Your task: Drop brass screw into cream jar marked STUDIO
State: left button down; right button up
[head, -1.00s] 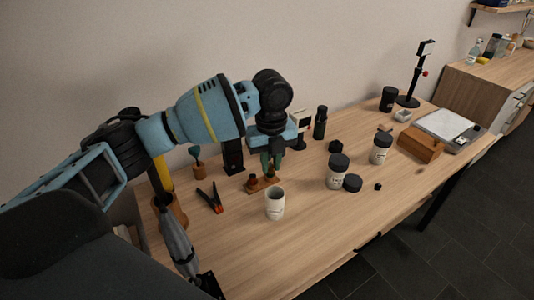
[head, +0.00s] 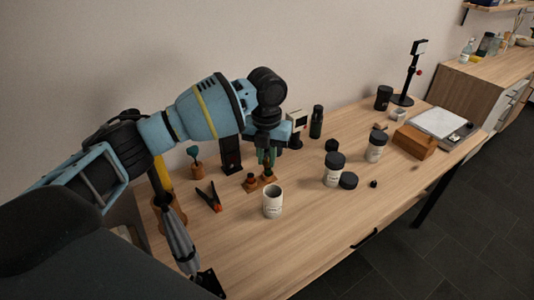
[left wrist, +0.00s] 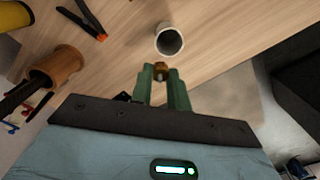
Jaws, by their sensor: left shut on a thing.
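My left gripper (head: 267,160) has green fingers and points down over the table, behind the cream jar in the head view. It is shut on the brass screw, a small brass-brown piece (left wrist: 160,66) between the fingertips in the left wrist view. The cream jar (head: 272,203) stands upright and open, apart from the gripper. It also shows in the left wrist view (left wrist: 169,40), just beyond the fingertips. Its marking is too small to read. My right gripper is not in view.
A small wooden stand (head: 250,185) is beside the left fingertips. A black-and-orange clamp (head: 210,197) lies left of the jar. Jars with black lids (head: 334,170) (head: 375,148) stand to the right. The table's front right is clear.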

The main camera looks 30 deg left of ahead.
aim_at(266, 166)
pick_arm(q)
notch_tip(266, 166, down, 4)
jog(key=shift+f+b, duration=0.1)
jog(key=shift+b, duration=0.5)
jog(key=shift+f, duration=0.55)
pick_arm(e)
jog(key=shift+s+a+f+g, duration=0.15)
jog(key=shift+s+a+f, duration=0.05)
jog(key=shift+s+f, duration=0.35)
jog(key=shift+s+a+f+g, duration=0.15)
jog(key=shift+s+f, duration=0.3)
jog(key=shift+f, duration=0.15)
pick_arm(q)
jog(key=c, duration=1.3)
grip_release()
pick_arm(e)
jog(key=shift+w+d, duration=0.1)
pick_arm(q)
jog(key=shift+r, duration=0.1)
notch_tip(266, 166, up, 6)
jog(key=shift+r, duration=0.9)
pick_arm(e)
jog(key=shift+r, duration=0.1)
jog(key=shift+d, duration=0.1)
